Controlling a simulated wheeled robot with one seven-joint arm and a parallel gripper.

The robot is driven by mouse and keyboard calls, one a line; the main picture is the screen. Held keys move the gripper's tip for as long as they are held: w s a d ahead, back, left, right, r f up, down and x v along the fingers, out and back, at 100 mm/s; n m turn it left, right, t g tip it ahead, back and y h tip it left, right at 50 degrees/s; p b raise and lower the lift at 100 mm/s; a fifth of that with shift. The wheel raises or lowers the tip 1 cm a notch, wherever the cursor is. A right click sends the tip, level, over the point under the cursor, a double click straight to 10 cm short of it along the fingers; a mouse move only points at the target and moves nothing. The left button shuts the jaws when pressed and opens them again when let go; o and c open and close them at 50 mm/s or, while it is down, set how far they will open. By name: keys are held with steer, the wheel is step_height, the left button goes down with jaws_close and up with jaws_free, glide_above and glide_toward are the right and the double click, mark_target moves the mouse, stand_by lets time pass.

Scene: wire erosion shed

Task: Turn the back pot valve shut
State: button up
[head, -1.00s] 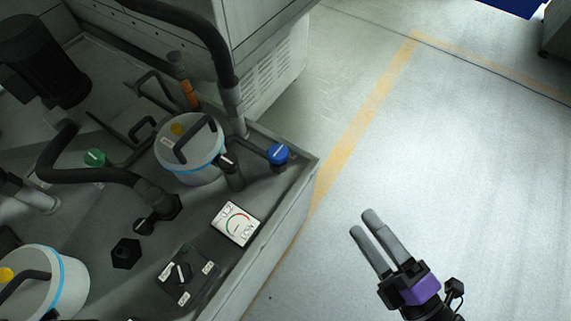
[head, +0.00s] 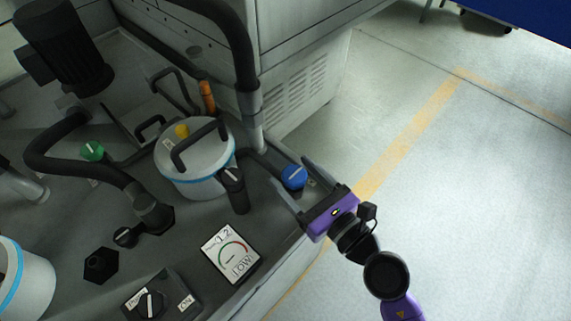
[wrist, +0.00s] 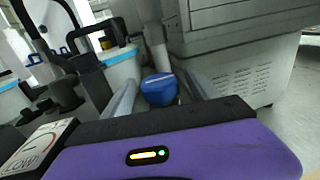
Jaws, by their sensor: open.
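The back pot (head: 207,158), a pale lidded pot with a blue band and dark handle, stands on the grey machine top. A blue round knob (head: 294,177) with a pale mark sits to its right, by the machine's corner. A black knob (head: 232,175) with a white mark stands upright beside the pot. I cannot tell from labels which one is the valve named. My gripper (head: 290,172) is open, its two grey fingers on either side of the blue knob. In the wrist view the blue knob (wrist: 160,89) shows between the fingers, with gaps on both sides.
A gauge (head: 231,253) reading LOW lies in front of the pot. A green knob (head: 92,151) and a thick dark hose (head: 75,172) are to the left. A grey cabinet (head: 300,80) rises behind. Open floor (head: 450,180) lies to the right.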

mark_target(287, 168)
steer(key=shift+x, duration=1.7)
steer(key=shift+c, duration=0.4)
steer(key=c, duration=1.3)
steer(key=shift+r, duration=0.1)
